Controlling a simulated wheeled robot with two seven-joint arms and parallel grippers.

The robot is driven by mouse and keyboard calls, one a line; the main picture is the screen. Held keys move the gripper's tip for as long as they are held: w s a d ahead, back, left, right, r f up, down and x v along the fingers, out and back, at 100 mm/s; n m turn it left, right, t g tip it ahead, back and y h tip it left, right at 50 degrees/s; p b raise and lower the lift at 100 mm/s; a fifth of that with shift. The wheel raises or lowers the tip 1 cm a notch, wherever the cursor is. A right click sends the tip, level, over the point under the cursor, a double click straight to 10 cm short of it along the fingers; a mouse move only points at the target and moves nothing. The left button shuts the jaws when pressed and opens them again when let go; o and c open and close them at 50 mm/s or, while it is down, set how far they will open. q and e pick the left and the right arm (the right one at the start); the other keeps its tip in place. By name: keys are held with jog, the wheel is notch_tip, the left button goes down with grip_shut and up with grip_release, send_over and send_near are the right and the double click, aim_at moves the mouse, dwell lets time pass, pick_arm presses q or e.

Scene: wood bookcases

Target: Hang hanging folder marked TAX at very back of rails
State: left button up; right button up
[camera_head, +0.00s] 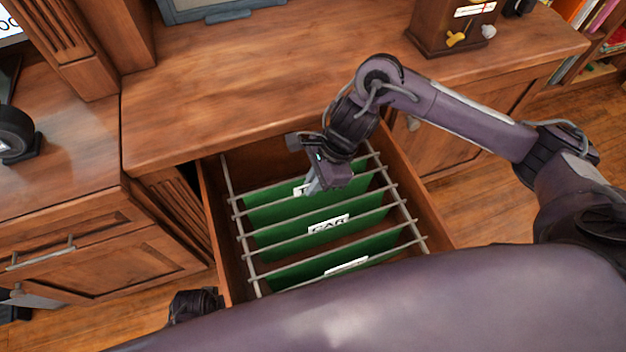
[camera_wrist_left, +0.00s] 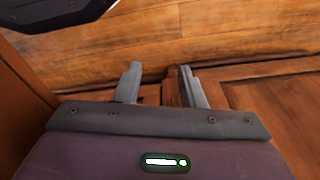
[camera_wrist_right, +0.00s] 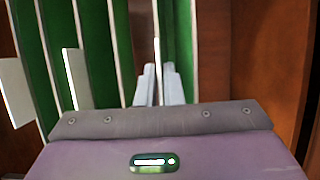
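Green hanging folders hang by grey rods across two rails (camera_head: 224,172) in the open drawer. The rearmost folder (camera_head: 265,213) has a white tab (camera_head: 299,190), mostly hidden by my gripper; its first letter looks like T. The middle folder (camera_head: 290,240) has a tab that seems to read CAR. The front folder (camera_head: 300,271) has a tab I cannot read. My right gripper (camera_head: 313,186) is at the rearmost folder's top edge. In the right wrist view its fingers (camera_wrist_right: 159,84) are close together with a folder edge between them. My left gripper (camera_wrist_left: 160,85) is open and empty, away from the folders.
The drawer's right wall (camera_head: 405,180) is close beside my right arm. Bare rail shows behind the rearmost folder. The wooden desktop (camera_head: 230,95) overhangs the drawer's back. A cabinet (camera_head: 90,245) stands at left; a wooden box (camera_head: 450,25) is on the desk.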

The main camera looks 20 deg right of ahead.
jog(key=o, duration=0.4)
